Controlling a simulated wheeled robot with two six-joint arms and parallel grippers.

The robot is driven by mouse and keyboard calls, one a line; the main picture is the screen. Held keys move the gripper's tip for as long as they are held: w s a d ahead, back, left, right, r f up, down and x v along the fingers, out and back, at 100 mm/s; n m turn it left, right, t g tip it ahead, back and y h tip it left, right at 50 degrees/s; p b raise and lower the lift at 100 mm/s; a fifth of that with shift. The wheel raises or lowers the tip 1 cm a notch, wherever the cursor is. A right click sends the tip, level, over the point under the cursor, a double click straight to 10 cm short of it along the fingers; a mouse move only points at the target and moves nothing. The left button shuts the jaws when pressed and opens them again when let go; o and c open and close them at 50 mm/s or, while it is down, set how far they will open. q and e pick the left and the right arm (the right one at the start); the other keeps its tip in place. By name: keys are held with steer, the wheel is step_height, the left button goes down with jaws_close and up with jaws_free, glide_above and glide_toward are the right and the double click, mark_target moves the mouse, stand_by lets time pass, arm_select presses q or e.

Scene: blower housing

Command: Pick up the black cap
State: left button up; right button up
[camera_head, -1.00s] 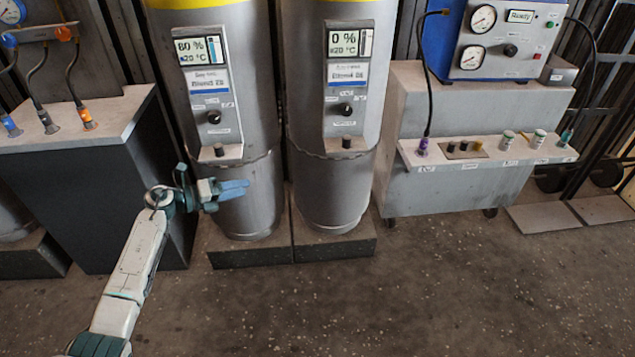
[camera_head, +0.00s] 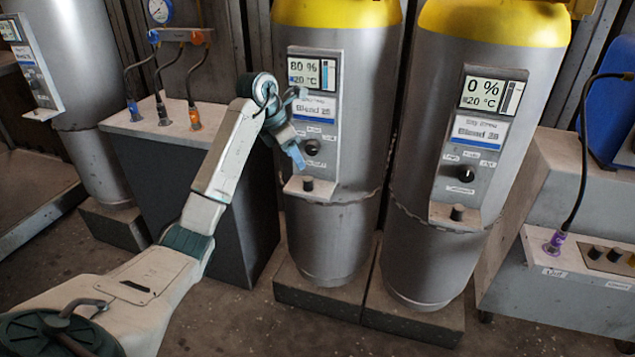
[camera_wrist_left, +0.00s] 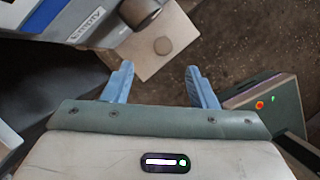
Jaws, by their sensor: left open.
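A small black cap (camera_head: 308,184) stands on the ledge (camera_head: 325,192) below the panel of the 80 % tank (camera_head: 348,240). A similar black cap (camera_head: 458,212) stands on the ledge of the 0 % tank (camera_head: 428,260). My left gripper (camera_head: 298,157) is open and points down, above the first cap and apart from it. In the left wrist view, its two blue fingers (camera_wrist_left: 161,78) are spread with nothing between them. A round cap (camera_wrist_left: 162,46) on a ledge (camera_wrist_left: 150,62) shows beyond the fingertips. My right gripper is not in view.
The 80 % tank's panel has a dark knob (camera_head: 311,147) just above the ledge, close to my left gripper. A grey cabinet (camera_head: 180,129) with hose connectors stands at left. A bench at right carries a shelf (camera_head: 535,250) with several fittings. The front floor is clear.

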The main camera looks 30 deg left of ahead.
mark_target(308, 178)
arm_select(q)
steer(key=x, duration=0.9)
steer(key=shift+d+b, duration=0.3)
steer(key=shift+w+f, duration=0.2)
steer(key=shift+f, duration=0.1)
steer(key=shift+r, duration=0.1)
steer(key=c, duration=1)
steer(key=shift+c, duration=0.2)
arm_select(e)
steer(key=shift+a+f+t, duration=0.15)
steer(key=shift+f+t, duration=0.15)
